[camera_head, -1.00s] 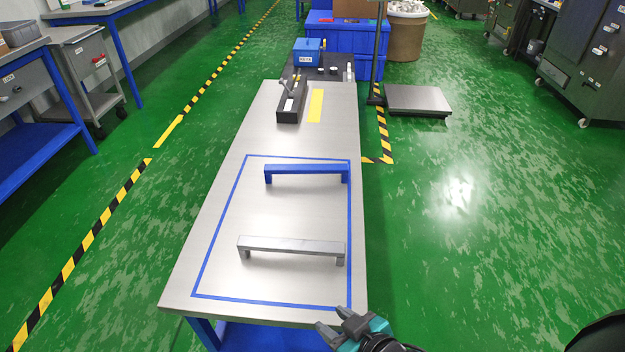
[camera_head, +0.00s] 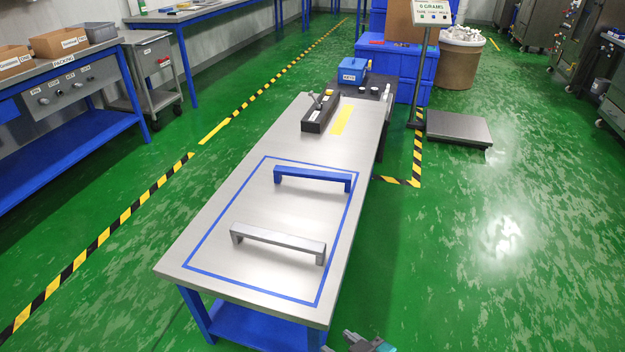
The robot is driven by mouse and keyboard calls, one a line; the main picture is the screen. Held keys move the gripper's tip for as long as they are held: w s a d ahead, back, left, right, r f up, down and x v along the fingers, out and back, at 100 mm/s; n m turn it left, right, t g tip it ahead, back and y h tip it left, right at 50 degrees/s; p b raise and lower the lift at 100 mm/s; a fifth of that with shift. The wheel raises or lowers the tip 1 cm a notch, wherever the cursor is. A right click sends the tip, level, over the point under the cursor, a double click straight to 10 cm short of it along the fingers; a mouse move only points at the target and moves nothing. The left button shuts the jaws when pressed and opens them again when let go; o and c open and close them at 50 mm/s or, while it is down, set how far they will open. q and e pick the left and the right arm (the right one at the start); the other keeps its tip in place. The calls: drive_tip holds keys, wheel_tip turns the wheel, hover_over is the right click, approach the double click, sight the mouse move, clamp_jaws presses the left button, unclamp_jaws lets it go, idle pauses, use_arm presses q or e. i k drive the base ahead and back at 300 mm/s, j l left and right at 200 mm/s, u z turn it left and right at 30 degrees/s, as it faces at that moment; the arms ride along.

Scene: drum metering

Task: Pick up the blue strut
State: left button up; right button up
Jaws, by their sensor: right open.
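The blue strut (camera_head: 313,175), a bar with a short leg at each end, stands on the steel table (camera_head: 225,205) inside the far part of a blue taped outline. A similar grey strut (camera_head: 278,240) stands nearer, inside the same outline. My right gripper (camera_head: 350,341) is at the bottom edge, off the table's near right corner, open and well short of the blue strut. Only its tip end shows. My left gripper is not in view.
A black holder (camera_head: 320,114) and a yellow strip (camera_head: 342,120) lie at the table's far end, with a blue box (camera_head: 353,69) beyond. A floor scale platform (camera_head: 458,128) stands right. Green floor is free on both sides.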

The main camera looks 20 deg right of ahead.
sight(279, 170)
drive_tip(key=k+l+u, duration=0.1)
drive_tip(key=l, duration=0.2)
drive_tip(key=k+l+u, duration=0.15)
drive_tip(key=l+u, duration=0.1)
drive_tip(key=l, duration=0.3)
drive_tip(key=k+l+u, duration=0.2)
drive_tip(key=l, duration=0.25)
drive_tip(key=l+u, duration=0.15)
drive_tip(key=l, duration=0.25)
drive_tip(key=k+l+u, duration=0.1)
drive_tip(key=l+u, duration=0.25)
drive_tip(key=l, duration=0.55)
drive_tip(key=i+l+u, duration=0.1)
drive_tip(key=l+u, duration=0.2)
drive_tip(key=l, duration=0.6)
drive_tip(key=i+l+u, duration=0.1)
drive_tip(key=l, duration=0.2)
drive_tip(key=i+l+u, duration=0.1)
drive_tip(key=l, duration=0.15)
drive_tip(key=i+l+u, duration=0.1)
drive_tip(key=l, duration=0.2)
drive_tip(key=i+l+u, duration=0.1)
drive_tip(key=i+l, duration=0.35)
